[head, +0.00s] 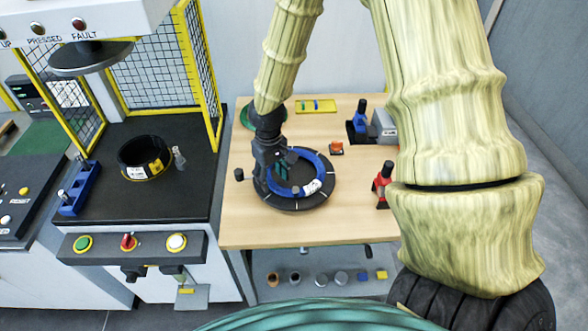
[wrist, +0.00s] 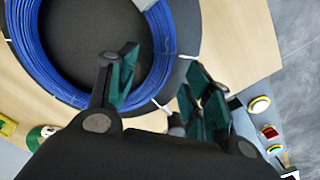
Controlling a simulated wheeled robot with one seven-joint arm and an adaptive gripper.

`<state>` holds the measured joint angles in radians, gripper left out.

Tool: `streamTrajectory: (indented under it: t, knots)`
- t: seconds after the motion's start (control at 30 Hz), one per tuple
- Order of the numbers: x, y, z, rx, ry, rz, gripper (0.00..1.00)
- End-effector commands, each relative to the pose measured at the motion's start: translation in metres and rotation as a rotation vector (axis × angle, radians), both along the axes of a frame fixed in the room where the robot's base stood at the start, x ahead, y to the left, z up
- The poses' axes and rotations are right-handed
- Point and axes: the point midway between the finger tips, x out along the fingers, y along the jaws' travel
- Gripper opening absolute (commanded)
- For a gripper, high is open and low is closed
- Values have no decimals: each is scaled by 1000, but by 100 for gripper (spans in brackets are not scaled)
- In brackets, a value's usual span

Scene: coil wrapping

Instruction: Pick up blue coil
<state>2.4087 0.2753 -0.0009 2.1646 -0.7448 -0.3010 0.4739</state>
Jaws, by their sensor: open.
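The blue coil (head: 322,168) is a ring lying flat on a round black turntable (head: 300,204) on the wooden table. A white tag sits on its lower right side. In the wrist view the coil (wrist: 22,40) fills the upper left, with the dark centre of the turntable showing inside it. My gripper (head: 277,168) is over the left side of the coil. In the wrist view my gripper (wrist: 163,62) is open, one teal-padded finger overlapping the coil's band and the other outside it. I cannot tell how deep the fingertips reach.
The front right tabletop is clear.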

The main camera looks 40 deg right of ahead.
Motion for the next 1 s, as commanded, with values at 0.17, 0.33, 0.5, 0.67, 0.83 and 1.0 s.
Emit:
streamTrajectory:
  t: [0.17, 0.33, 0.5, 0.67, 0.83, 1.0]
  knots:
    - [-1, 0, -15, -1, 2, 1, 50]
    - [-1, 0, -21, -1, 1, 1, 50]
    - [0, 0, -22, -1, 0, 1, 50]
    - [0, 0, -22, -1, 0, 1, 36]
    - [0, 0, -22, -1, 0, 1, 5]
    - [0, 0, -21, -1, 0, 1, 0]
